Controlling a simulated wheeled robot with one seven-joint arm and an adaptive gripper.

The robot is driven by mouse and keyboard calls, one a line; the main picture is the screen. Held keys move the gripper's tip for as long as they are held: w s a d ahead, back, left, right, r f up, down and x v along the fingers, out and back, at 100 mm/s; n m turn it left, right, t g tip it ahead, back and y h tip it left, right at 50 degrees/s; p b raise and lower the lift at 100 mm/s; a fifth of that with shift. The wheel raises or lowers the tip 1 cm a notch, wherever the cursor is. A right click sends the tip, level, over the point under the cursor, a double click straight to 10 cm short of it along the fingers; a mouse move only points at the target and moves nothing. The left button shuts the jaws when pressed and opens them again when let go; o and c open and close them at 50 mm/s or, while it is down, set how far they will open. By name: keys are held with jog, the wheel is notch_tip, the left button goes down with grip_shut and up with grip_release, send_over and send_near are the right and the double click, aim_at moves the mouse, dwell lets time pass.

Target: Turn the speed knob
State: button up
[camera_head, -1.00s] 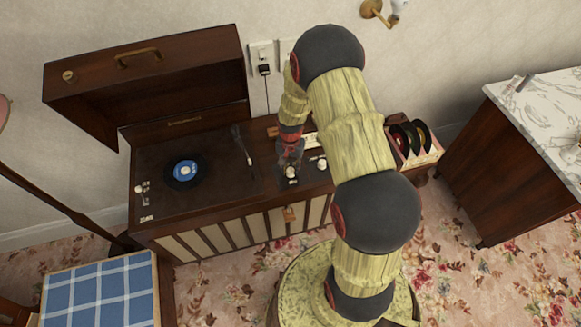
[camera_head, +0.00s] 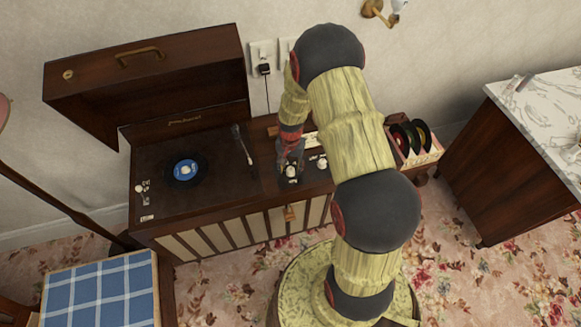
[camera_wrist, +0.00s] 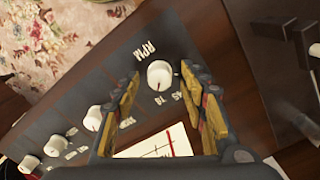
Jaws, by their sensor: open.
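The speed knob (camera_wrist: 160,73) is a round white knob marked RPM on the dark control panel of the record player. In the wrist view it sits between the tips of my gripper (camera_wrist: 161,76), with a gap on each side. My gripper is open, one finger pad left of the knob and one right, and I see no contact. In the head view my gripper (camera_head: 290,160) hangs over the panel, just above the white knob (camera_head: 291,171). The red mark on the knob's edge points toward the bottom of the wrist view.
Several other white knobs (camera_wrist: 95,118) line the panel. The turntable with a blue-labelled record (camera_head: 186,170) and its tonearm (camera_head: 243,145) lie to the left. The raised lid (camera_head: 150,80) stands behind. A record rack (camera_head: 415,143) is at the right, beside a marble-topped cabinet (camera_head: 535,110).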

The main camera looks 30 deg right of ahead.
aim_at(291, 169)
jog(key=shift+r, duration=0.1)
notch_tip(291, 169, up, 12)
dwell(0.5)
dwell(0.5)
jog(key=s+a+r+n+t, duration=0.2)
jog(key=s+r, duration=0.4)
jog(key=r, duration=0.4)
jog(key=s+a+r+n+t, duration=0.1)
jog(key=s+a+r+n, duration=0.3)
jog(key=s+a+r, duration=0.3)
jog(key=s+a+r+n+t, duration=0.2)
jog(key=s+a+r, duration=0.3)
jog(key=r, duration=0.8)
jog(key=shift+s+a+r+n+t, duration=0.2)
jog(key=shift+s+n+t, duration=0.1)
jog(key=shift+s+n, duration=0.75)
